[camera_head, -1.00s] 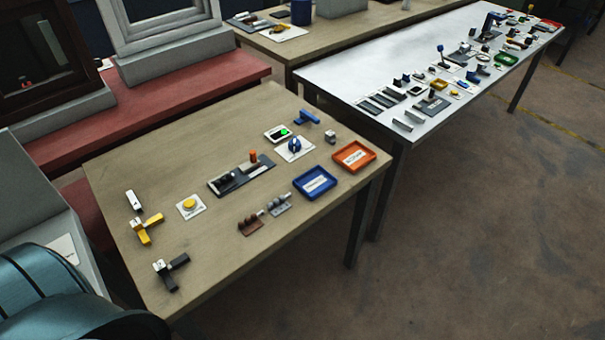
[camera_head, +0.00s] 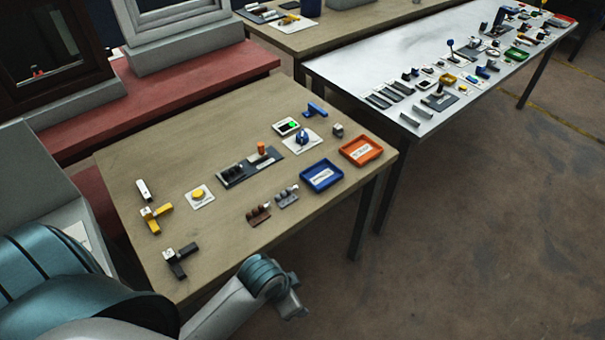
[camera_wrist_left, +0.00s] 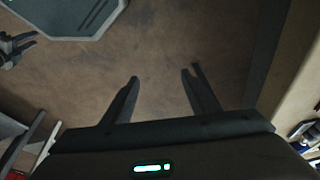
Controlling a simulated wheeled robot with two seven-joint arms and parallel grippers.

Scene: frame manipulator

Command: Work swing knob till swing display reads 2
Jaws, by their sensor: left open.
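A blue knob (camera_head: 302,138) stands on a white plate near the back right of the near wooden table. Beside it is a small dark display (camera_head: 284,127) with a green light; its reading is too small to make out. I cannot read labels that tell which is the swing knob. In the left wrist view my left gripper (camera_wrist_left: 162,77) is open and empty above bare floor. A dark two-pronged shape (camera_wrist_left: 16,46), perhaps my right gripper, shows at the upper left.
The table also holds a dark slider panel (camera_head: 250,166), a yellow button (camera_head: 198,195), a blue tray (camera_head: 339,181), an orange tray (camera_head: 377,158), and yellow and black handles at the left. A white table (camera_head: 345,72) full of parts stands behind.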

